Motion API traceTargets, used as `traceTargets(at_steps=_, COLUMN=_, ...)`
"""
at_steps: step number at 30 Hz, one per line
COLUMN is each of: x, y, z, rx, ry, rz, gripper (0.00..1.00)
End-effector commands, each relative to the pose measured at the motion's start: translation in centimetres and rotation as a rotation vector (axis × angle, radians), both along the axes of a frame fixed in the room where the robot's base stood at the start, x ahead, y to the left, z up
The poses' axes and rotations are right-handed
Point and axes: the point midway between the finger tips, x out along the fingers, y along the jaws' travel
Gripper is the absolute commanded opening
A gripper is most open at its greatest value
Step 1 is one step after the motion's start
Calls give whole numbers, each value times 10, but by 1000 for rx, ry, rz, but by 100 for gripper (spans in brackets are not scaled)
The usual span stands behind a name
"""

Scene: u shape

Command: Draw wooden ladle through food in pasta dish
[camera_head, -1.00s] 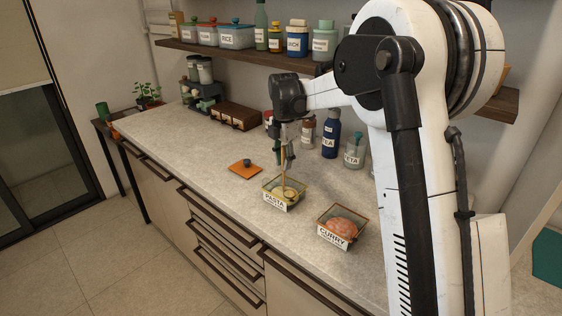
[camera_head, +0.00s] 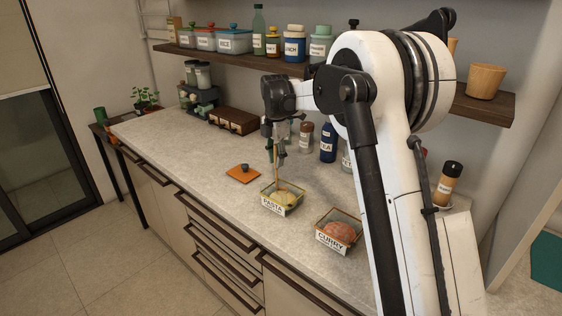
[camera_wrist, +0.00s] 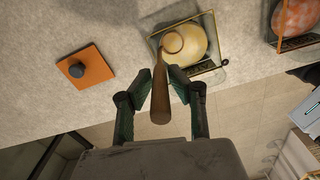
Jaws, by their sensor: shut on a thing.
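The pasta dish (camera_head: 272,206) is a small clear, gold-edged container with a PASTA label on the counter, holding yellow food (camera_head: 287,197). My gripper (camera_head: 277,150) is above it, shut on the handle of the wooden ladle (camera_head: 277,178). The ladle points down into the dish. In the wrist view, the ladle (camera_wrist: 160,100) runs between my fingertips (camera_wrist: 162,82), and its round head lies over or in the yellow food (camera_wrist: 195,45), inside the dish rim (camera_wrist: 209,25). How deep the head sits I cannot tell.
A CURRY dish (camera_head: 327,240) stands to the right of the pasta dish. An orange lid (camera_head: 240,176) with a dark knob lies to the left. Bottles and jars, including a blue bottle (camera_head: 328,145), stand behind. A shelf (camera_head: 210,52) runs above.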

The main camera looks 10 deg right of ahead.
Motion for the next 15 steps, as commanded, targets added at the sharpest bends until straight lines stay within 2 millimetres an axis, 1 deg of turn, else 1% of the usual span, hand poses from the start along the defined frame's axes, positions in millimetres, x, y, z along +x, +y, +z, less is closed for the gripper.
traceTargets(at_steps=5, x=3, y=4, z=0, rx=0, ry=0, rz=0, gripper=0)
traceTargets(at_steps=15, x=-10, y=20, z=0, rx=0, ry=0, rz=2, gripper=0)
